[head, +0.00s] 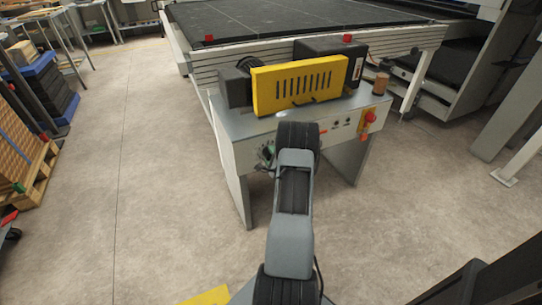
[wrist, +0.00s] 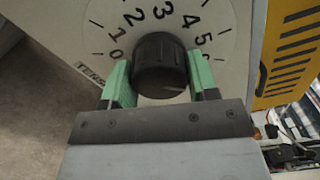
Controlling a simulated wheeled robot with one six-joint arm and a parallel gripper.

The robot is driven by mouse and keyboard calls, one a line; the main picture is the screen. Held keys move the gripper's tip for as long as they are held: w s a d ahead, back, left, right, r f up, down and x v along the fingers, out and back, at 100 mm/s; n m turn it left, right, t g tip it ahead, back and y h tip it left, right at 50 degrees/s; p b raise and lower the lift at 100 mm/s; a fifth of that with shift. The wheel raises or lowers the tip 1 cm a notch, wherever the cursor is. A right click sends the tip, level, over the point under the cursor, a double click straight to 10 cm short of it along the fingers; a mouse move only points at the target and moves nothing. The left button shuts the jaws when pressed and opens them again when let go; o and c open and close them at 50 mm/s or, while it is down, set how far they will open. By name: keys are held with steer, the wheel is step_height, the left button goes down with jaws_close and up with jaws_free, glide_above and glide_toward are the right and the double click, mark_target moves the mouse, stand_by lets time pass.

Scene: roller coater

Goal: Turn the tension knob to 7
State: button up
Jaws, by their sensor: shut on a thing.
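The black, ridged tension knob (wrist: 160,55) sits on a round pale dial (wrist: 215,20) in the wrist view. The numbers 0 to 5 show around the dial; higher numbers are out of frame or hidden. My gripper (wrist: 157,75) has its two green fingers on either side of the knob, shut on it. I cannot make out a pointer mark on the knob. Part of the "TENS..." label (wrist: 91,75) shows left of the dial. In the head view my gripper (head: 267,152) is at the left part of the grey control panel (head: 240,155), and my arm hides much of that area.
A yellow slotted guard (head: 270,92) stands above the panel; it also shows at the right of the wrist view (wrist: 265,80). A red stop button (head: 370,117) and small switches are on the panel's right. A brown cylinder (head: 381,83) stands on top.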

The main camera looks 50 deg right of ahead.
steer(key=shift+f+m, duration=0.1)
steer(key=shift+m, duration=1.5)
steer(key=shift+a, duration=0.1)
steer(key=o, duration=0.9)
steer(key=shift+o, duration=0.2)
steer(key=p+v, duration=0.2)
steer(key=v, duration=1.1)
steer(key=shift+s, duration=0.4)
steer(key=shift+a, duration=0.1)
